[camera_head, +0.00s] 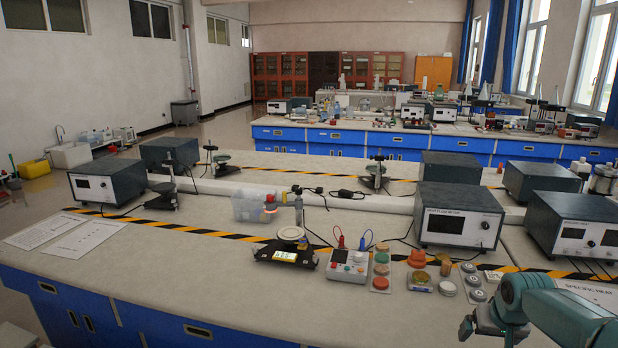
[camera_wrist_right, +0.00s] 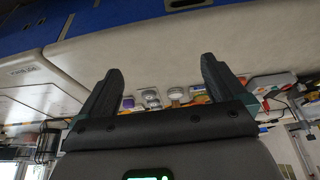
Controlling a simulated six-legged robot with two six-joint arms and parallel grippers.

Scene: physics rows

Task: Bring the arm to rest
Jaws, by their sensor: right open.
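My right arm (camera_head: 560,310) comes in at the lower right of the head view, teal and grey. Its right gripper (camera_head: 483,328) hangs by the front edge of the lab bench, partly cut off by the picture's lower border. In the right wrist view, the right gripper (camera_wrist_right: 160,82) shows two dark fingers spread wide apart with nothing between them. Beyond the fingers lie the bench edge and small items, seen upside down. My left gripper is not in view.
The bench (camera_head: 200,285) holds a scale (camera_head: 287,252), a small white meter (camera_head: 348,265), coloured discs (camera_head: 381,270), several round weights (camera_head: 473,281) and a dark instrument box (camera_head: 458,216). Another box (camera_head: 575,226) stands behind my right arm. The bench's left front is clear apart from papers (camera_head: 83,240).

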